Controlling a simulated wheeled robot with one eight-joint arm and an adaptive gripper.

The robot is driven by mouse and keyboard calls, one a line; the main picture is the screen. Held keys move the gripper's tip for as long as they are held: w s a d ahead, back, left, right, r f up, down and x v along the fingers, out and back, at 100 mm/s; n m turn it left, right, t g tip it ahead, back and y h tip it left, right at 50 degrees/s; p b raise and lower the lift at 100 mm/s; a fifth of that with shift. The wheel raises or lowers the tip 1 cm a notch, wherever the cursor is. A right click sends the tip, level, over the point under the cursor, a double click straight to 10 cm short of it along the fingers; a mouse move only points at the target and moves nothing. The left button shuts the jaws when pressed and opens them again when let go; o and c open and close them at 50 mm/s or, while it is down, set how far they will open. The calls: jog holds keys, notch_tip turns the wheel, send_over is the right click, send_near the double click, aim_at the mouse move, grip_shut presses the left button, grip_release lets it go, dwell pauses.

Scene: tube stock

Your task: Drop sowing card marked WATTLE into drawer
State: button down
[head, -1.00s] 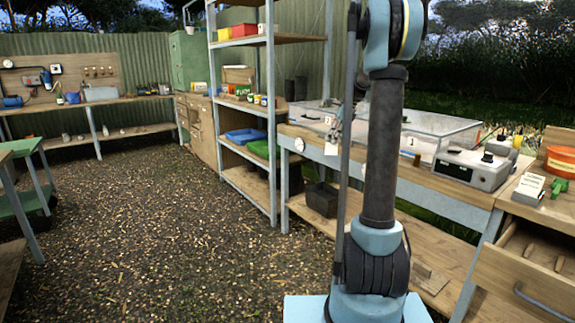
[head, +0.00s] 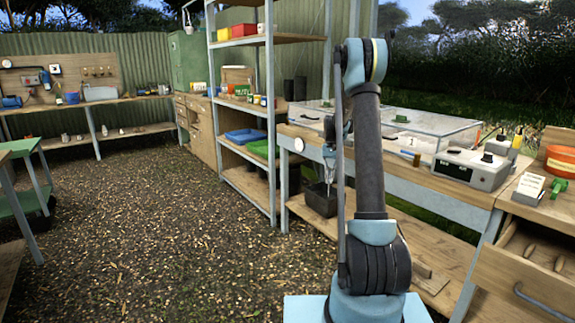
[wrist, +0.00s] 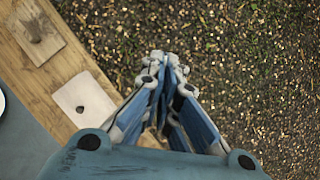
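My gripper (wrist: 166,62) points down in the wrist view with its fingertips close together. Any thin thing between them cannot be made out. In the head view my gripper (head: 328,178) hangs in front of the bench, by the dark crate. An open wooden drawer (head: 535,283) with a grey handle stands at the lower right, well away from my gripper. Wooden pieces or dividers show inside it. No card reading WATTLE can be made out. A small box with white cards (head: 529,187) stands on the bench top above the drawer; its print is too small to read.
A black crate (head: 320,203) stands on the lower bench shelf. A clear-lidded case (head: 430,125), a grey instrument (head: 470,170) and an orange pot (head: 561,160) are on the bench. A pale plate (wrist: 82,108) lies on wood in the wrist view. The gravel floor (head: 180,240) is open.

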jog(key=shift+s+f+n+h, duration=0.15)
jog(key=shift+f+n+h, duration=0.05)
jog(key=shift+f+n, duration=0.4)
jog(key=shift+s+f+n+h, duration=0.15)
jog(key=shift+f+n+h, duration=0.05)
jog(key=shift+f+n, duration=0.35)
jog(key=shift+r, duration=0.1)
